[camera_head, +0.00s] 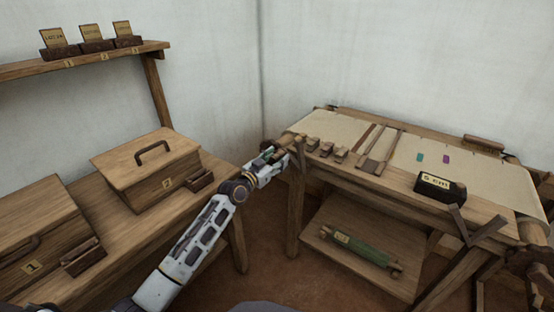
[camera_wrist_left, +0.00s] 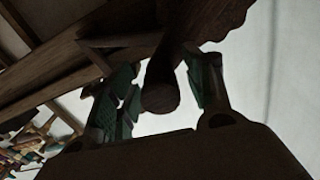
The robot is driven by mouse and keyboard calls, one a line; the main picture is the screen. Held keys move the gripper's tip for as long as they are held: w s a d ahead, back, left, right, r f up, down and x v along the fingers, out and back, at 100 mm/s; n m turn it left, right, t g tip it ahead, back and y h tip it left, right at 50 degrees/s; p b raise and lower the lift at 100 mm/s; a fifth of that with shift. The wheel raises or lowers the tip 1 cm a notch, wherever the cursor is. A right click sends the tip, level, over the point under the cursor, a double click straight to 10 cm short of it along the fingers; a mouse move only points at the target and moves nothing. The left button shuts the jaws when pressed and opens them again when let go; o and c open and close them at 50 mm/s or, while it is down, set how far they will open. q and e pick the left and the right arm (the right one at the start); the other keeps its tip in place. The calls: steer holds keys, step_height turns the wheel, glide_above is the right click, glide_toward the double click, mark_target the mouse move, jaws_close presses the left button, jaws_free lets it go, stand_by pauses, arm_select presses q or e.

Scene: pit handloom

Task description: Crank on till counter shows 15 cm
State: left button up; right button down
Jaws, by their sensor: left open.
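The loom (camera_head: 340,175) stands at the right with a cream cloth (camera_head: 470,178) across its top. The black counter (camera_head: 440,187) on its front beam reads "5 cm". My left gripper (camera_head: 276,157) is at the loom's left end, beside a wooden crank-like piece (camera_head: 299,150). In the left wrist view my left gripper (camera_wrist_left: 162,92) is open, with a dark round-ended wooden handle (camera_wrist_left: 161,97) between its green-padded fingers. I cannot tell whether either finger touches it. My right gripper is not in view.
A side table (camera_head: 130,225) at the left holds two lidded wooden boxes, marked 1 (camera_head: 38,245) and 2 (camera_head: 148,170). A shelf (camera_head: 80,62) with small cards hangs above. A green roll (camera_head: 360,250) lies on the loom's lower shelf. A toothed wooden wheel (camera_head: 530,262) is at the right edge.

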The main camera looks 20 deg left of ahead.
arm_select(q)
steer(key=shift+w+d, duration=0.1)
steer(key=shift+w, duration=0.15)
jaws_close()
stand_by(0.3)
